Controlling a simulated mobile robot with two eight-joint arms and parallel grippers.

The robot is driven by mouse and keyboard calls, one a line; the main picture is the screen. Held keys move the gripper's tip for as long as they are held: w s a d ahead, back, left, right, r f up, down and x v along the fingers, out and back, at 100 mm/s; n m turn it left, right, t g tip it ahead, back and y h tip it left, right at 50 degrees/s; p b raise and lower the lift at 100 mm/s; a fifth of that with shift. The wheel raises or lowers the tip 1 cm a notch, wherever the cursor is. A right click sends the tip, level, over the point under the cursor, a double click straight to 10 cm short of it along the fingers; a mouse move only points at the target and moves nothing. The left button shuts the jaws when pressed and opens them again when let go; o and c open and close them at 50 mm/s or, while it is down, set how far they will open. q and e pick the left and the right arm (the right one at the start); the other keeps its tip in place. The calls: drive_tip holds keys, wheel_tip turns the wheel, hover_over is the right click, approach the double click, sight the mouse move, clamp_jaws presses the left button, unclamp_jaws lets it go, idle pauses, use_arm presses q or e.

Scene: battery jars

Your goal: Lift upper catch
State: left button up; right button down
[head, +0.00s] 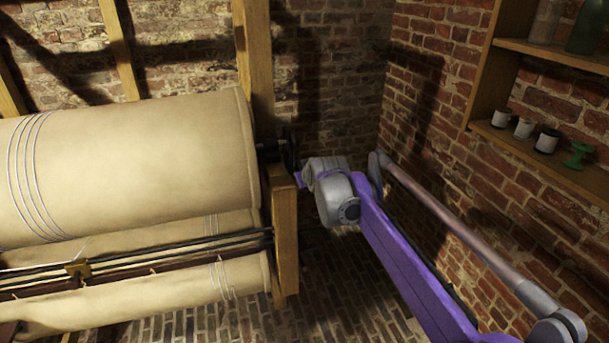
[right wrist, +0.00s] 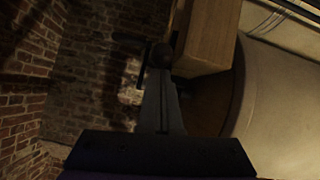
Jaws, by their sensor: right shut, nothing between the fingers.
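Dark metal parts (head: 287,148) sit at the right end of the upper cloth roller (head: 150,165), by the top of a short wooden post (head: 284,235). They are too dark for me to tell which one is the upper catch. My right gripper (right wrist: 160,57) is shut and empty in the right wrist view. Its tips are close to a dark bar and rod (right wrist: 172,42) beside a wooden block (right wrist: 207,35); I cannot tell if they touch. In the head view my purple right arm ends just right of the post, and its fingers are hidden. My left gripper is out of view.
A lower cloth roller (head: 150,300) and dark rods run below the upper one. A tall wooden beam (head: 254,60) stands behind. Brick walls close off the back and right. A wall shelf (head: 540,150) holds small jars and a green spool. The brick floor (head: 345,290) is clear.

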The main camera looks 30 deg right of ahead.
idle(0.4)
drive_tip(key=s+a+r+p, duration=0.2)
drive_tip(key=s+r+p, duration=0.1)
drive_tip(key=s+r, duration=0.4)
drive_tip(key=shift+a+r, duration=0.4)
drive_tip(key=shift+r, duration=0.5)
